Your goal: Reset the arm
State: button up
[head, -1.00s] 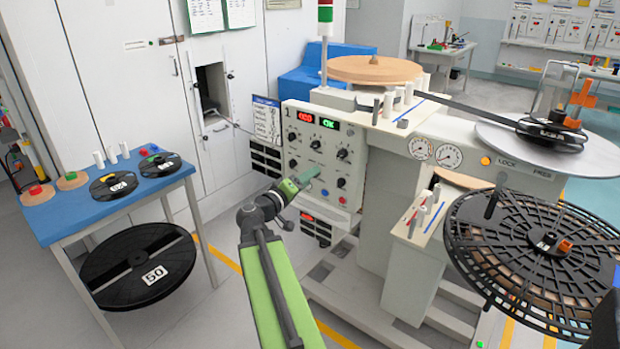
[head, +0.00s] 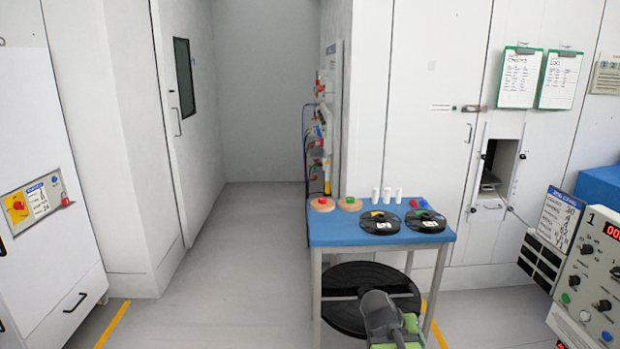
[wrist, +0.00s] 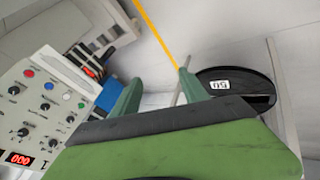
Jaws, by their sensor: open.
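My gripper (wrist: 160,86) shows in the wrist view with its two green fingers spread apart and nothing between them. In the head view my green and grey arm shows only at the bottom edge, in front of the large black reel (head: 345,312) under the blue table. The fingertips cannot be made out there. The wrist view also shows that black reel, labelled 50 (wrist: 250,88), beyond the right finger. The control panel (wrist: 45,100) is at the left of that view, apart from the fingers.
The blue table (head: 330,238) carries black reels (head: 425,220), wooden discs (head: 322,204) and white cylinders (head: 387,194). The control panel (head: 590,285) stands at the right edge. A cabinet with a switch box (head: 35,203) is at the left. The floor (head: 230,270) between is clear.

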jog(key=s+a+f+n+g+y, duration=0.2)
jog(key=s+a+y, duration=0.1)
jog(key=a, duration=0.4)
jog(key=s+a+f+n+g+y, duration=0.1)
jog(key=s+a+f+y, duration=0.2)
jog(key=a, duration=0.4)
notch_tip(320, 180, up, 16)
jog(key=p, duration=1.5)
jog(key=shift+c, duration=0.3)
